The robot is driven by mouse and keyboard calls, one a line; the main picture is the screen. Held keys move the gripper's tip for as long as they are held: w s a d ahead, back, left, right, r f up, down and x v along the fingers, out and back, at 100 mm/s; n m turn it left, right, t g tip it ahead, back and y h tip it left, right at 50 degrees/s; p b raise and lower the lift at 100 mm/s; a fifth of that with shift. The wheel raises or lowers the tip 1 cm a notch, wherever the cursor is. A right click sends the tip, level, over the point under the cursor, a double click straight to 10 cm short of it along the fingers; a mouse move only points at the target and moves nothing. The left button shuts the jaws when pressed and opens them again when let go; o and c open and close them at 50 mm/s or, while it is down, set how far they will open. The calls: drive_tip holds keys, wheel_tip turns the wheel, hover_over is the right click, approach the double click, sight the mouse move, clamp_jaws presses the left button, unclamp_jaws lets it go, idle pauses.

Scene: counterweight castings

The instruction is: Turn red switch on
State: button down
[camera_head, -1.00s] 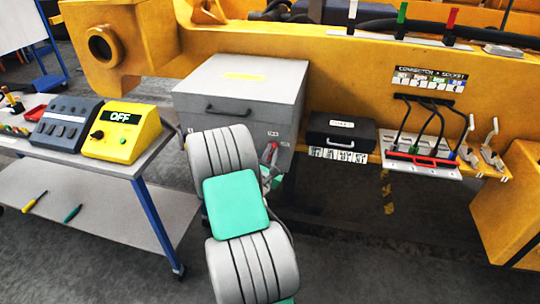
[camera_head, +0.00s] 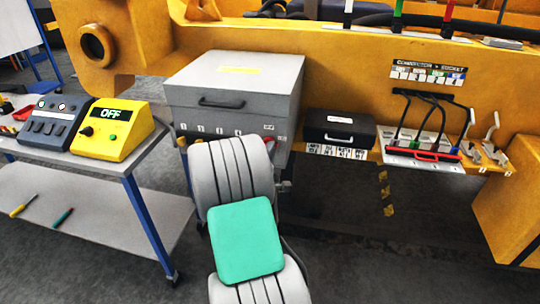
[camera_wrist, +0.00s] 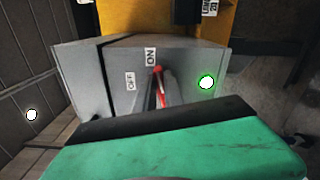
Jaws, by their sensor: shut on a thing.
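The red switch (camera_wrist: 159,74) is a lever on the face of a grey box (camera_wrist: 205,62) in the wrist view. Its tip stands close beside the ON label (camera_wrist: 150,56); the OFF label (camera_wrist: 130,81) is further left. A lit green lamp (camera_wrist: 207,82) is right of the lever. My gripper (camera_wrist: 158,97) is shut on the red switch, with its grey fingers around the lever; the green and black wrist housing hides their lower part. In the head view the grey box (camera_head: 235,78) stands behind my arm, which mostly hides the gripper. A sliver of red shows at its front.
A yellow box (camera_head: 112,130) reading OFF and a dark console (camera_head: 48,125) with two bright dots stand on the table (camera_head: 130,160) at left. A black case (camera_head: 340,130) and cable sockets (camera_head: 425,140) are right. Open floor lies at lower right.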

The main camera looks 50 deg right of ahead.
drive_tip(key=shift+f+m+b, duration=0.25)
drive_tip(key=shift+m+b, duration=0.65)
drive_tip(key=shift+m, duration=0.4)
drive_tip(key=c, duration=1.4)
unclamp_jaws()
drive_tip(key=shift+c, duration=0.2)
drive_tip(key=b+v, duration=0.2)
drive_tip(key=v, duration=0.6)
